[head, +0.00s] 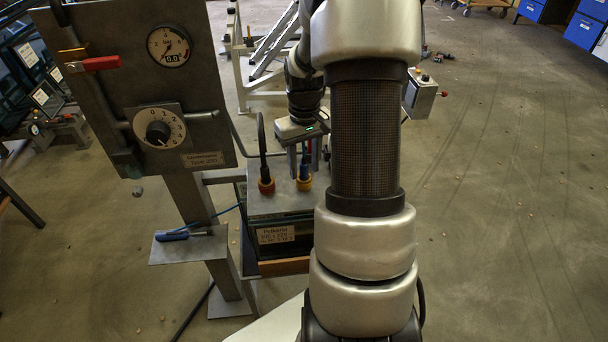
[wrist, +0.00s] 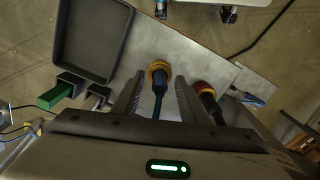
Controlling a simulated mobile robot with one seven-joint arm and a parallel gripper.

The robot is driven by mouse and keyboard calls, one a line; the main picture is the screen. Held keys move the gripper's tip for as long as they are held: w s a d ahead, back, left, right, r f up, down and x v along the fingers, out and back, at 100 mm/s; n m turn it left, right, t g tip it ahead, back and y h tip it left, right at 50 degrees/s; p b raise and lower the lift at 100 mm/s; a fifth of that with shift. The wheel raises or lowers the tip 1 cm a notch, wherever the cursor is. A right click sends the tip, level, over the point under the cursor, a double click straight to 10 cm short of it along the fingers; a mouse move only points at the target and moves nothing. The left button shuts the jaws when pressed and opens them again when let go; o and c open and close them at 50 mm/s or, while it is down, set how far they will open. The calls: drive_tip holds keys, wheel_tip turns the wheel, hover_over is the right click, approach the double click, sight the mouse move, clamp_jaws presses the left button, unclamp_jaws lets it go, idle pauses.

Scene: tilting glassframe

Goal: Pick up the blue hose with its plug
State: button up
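The blue hose with its plug (head: 304,171) stands upright in a yellow-ringed socket (head: 304,184) on a grey box top. In the wrist view the blue plug (wrist: 158,84) and its yellow ring (wrist: 159,67) lie between the two fingers. My gripper (head: 304,162) points down over it; in the wrist view my gripper (wrist: 158,92) is open, with a gap visible on each side of the plug. The hose's upper part is hidden by my gripper.
A black hose (head: 262,145) in a red-ringed socket (head: 266,186) stands close to the left in the head view. A panel (head: 185,85) with a gauge and dial stands further left. A dark tray (wrist: 92,35) lies on the box top in the wrist view.

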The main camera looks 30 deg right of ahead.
clamp_jaws()
drive_tip(key=shift+r, duration=0.15)
